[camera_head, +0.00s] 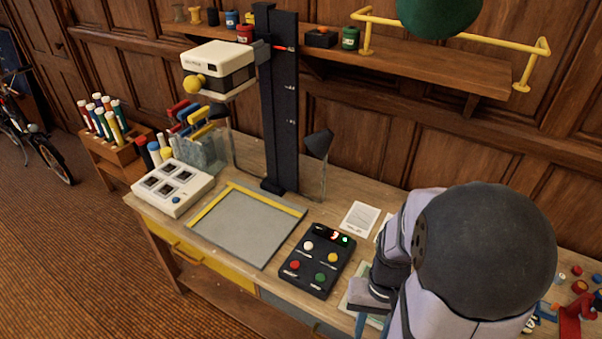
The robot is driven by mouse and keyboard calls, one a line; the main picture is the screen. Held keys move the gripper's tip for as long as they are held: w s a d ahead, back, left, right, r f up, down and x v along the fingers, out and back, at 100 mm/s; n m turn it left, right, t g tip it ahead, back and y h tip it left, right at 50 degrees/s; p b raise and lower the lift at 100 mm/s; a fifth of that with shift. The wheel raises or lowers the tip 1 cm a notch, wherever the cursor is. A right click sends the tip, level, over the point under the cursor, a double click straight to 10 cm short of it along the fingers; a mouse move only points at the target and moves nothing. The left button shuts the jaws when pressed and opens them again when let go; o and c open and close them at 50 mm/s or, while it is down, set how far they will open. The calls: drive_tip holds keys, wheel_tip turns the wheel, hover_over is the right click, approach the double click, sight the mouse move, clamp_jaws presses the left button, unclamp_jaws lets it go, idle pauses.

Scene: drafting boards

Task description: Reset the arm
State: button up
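My arm (485,250) stands at the right of the bench, folded, with a large dark round joint towards the camera. Its lower dark end, which seems to be my gripper (368,297), is low over the bench, just right of the black control box (318,260). The arm's own links hide much of this end. I cannot see both fingertips clearly, nor whether anything is between them. A thin blue piece (360,324) shows below it; I cannot tell what it is.
A grey board with a yellow edge (245,226) lies mid-bench, before a black column (277,110) carrying a white boxy head (218,66). A white button panel (172,187) is at left. A wall shelf (430,68) runs behind. Small coloured parts (578,287) lie at far right.

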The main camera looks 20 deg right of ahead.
drive_tip(key=w+a+r+n+t+h, duration=0.1)
drive_tip(key=w+a+r+n+t, duration=0.1)
drive_tip(key=w+a+n, duration=0.3)
drive_tip(key=a+b, duration=0.1)
drive_tip(key=a, duration=0.2)
drive_tip(key=shift+r, duration=0.35)
idle(0.7)
wheel_tip(320, 180, down, 26)
drive_tip(key=b, duration=2.5)
drive_tip(key=shift+r, duration=0.2)
